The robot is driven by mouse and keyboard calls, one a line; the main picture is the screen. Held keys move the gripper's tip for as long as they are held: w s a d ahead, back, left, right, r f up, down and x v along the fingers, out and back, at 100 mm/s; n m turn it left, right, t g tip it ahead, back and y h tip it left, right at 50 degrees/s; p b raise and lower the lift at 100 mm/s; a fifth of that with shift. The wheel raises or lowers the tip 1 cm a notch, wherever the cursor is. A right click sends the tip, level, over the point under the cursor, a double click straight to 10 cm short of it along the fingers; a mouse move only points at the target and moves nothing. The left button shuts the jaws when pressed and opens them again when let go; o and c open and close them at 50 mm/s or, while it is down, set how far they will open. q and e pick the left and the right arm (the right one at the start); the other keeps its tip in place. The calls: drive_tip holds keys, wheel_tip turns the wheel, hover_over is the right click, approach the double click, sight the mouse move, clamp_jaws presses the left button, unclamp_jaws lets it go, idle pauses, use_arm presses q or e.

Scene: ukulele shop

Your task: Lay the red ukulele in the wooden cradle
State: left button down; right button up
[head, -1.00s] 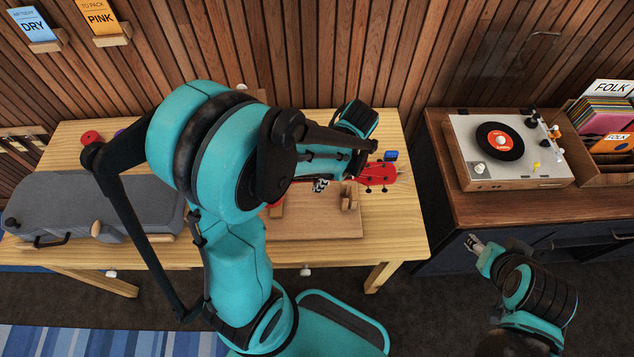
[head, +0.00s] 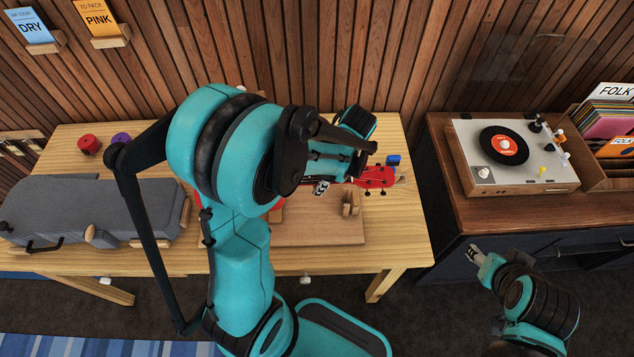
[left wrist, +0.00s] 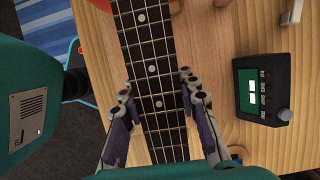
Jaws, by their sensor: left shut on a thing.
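The red ukulele shows its headstock (head: 376,178) to the right of my left gripper in the head view; most of its body is hidden behind my arm. My left gripper (head: 323,187) is shut on the neck. In the left wrist view, the fingers (left wrist: 158,88) flank the dark fretboard (left wrist: 148,45), and a piece of the red body (left wrist: 205,8) shows at the top. The wooden cradle (head: 310,229) lies on the table below and in front of the neck, with a notched post (head: 351,203) at its right. I cannot tell the neck's height. My right gripper (head: 474,249) is away at lower right, its fingertips too small to judge.
A grey case (head: 95,208) fills the table's left side. A red spool (head: 89,144) and a purple one (head: 121,138) stand behind it. A small tuner (left wrist: 262,90) lies right of the neck in the wrist view. A record player (head: 515,155) stands on the right cabinet.

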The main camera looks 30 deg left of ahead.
use_arm(q)
drive_tip(key=shift+f+b, duration=2.1)
drive_tip(key=shift+f, duration=0.55)
drive_tip(key=shift+f+b, duration=2)
drive_tip(key=shift+f, duration=0.2)
drive_tip(key=c, duration=1)
unclamp_jaws()
drive_tip(key=shift+c, duration=0.2)
drive_tip(key=shift+r, duration=0.2)
drive_tip(key=shift+r+p, duration=0.8)
drive_tip(key=shift+r, duration=0.1)
